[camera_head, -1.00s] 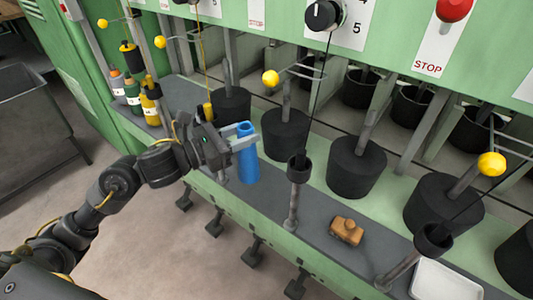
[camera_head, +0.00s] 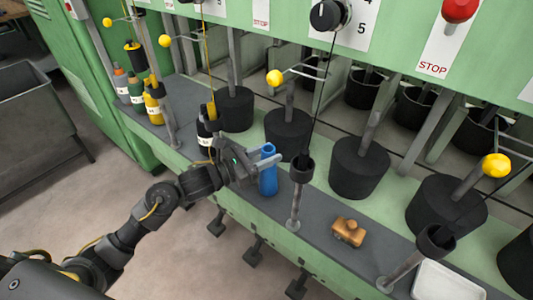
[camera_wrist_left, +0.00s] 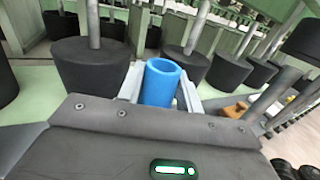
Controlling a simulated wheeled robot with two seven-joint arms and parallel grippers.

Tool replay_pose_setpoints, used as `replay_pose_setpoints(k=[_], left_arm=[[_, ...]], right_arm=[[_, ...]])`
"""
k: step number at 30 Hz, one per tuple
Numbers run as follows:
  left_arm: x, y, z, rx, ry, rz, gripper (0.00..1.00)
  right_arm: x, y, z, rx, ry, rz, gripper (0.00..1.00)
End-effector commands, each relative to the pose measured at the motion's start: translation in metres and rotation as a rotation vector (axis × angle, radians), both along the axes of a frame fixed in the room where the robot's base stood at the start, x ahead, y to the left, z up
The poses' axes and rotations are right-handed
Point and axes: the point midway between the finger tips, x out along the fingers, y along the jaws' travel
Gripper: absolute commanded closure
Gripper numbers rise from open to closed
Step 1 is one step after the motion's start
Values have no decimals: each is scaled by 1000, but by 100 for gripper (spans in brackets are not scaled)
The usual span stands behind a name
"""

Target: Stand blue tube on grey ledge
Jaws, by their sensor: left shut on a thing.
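The blue tube (camera_head: 268,180) is upright between the fingers of my left gripper (camera_head: 267,160), which is shut on it near its upper part. Its lower end is at the grey ledge (camera_head: 325,211); I cannot tell for sure whether it touches. In the left wrist view the tube's open top (camera_wrist_left: 161,80) shows between the two fingers (camera_wrist_left: 160,88). The grey ledge runs along the front of the green machine. My right gripper is not in view.
A metal post (camera_head: 296,200) stands just right of the tube. A brown wooden block (camera_head: 348,231) and a white tray (camera_head: 445,282) lie further right on the ledge. Black cylinders (camera_head: 288,133) stand behind.

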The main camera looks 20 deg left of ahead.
Motion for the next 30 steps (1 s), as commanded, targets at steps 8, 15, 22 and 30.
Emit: replay_pose_setpoints(k=[8, 15, 22, 30], left_arm=[[0, 0, -1, 0, 0, 0, 87], [0, 0, -1, 0, 0, 0, 52], [0, 0, -1, 0, 0, 0, 43], [-2, 3, 0, 2, 1, 1, 43]], right_arm=[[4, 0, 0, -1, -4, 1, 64], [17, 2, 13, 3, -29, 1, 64], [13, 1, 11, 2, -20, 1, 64], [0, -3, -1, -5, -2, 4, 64]])
